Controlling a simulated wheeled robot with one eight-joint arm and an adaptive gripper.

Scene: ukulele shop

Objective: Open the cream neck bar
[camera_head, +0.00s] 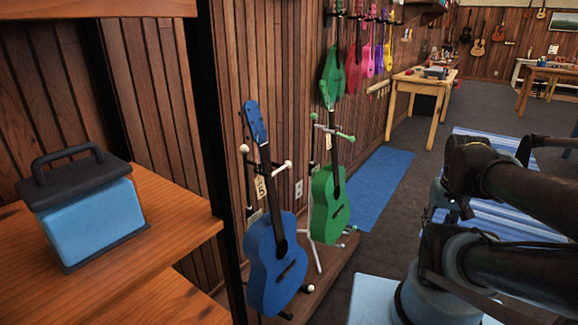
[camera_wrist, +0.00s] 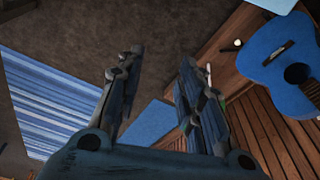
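A blue ukulele (camera_head: 270,245) leans in a dark stand against the wood wall. A cream-tipped neck bar (camera_head: 288,163) crosses at its neck, with another cream knob on the left; the neck hides part of the bar, and I cannot tell whether it is latched. In the wrist view the blue ukulele body (camera_wrist: 290,55) is at upper right, and a cream knob (camera_wrist: 238,43) shows beside it. My gripper (camera_wrist: 160,58) is open and empty, apart from the ukulele and the bar. In the head view my arm is at the right, away from the stand.
A green ukulele (camera_head: 327,205) stands in a neighbouring stand with a pale bar and green knob. A shelf with a blue, dark-handled case (camera_head: 95,215) is at left. A blue mat (camera_head: 378,185) lies beyond. Grey floor is clear toward the wooden table (camera_head: 425,85).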

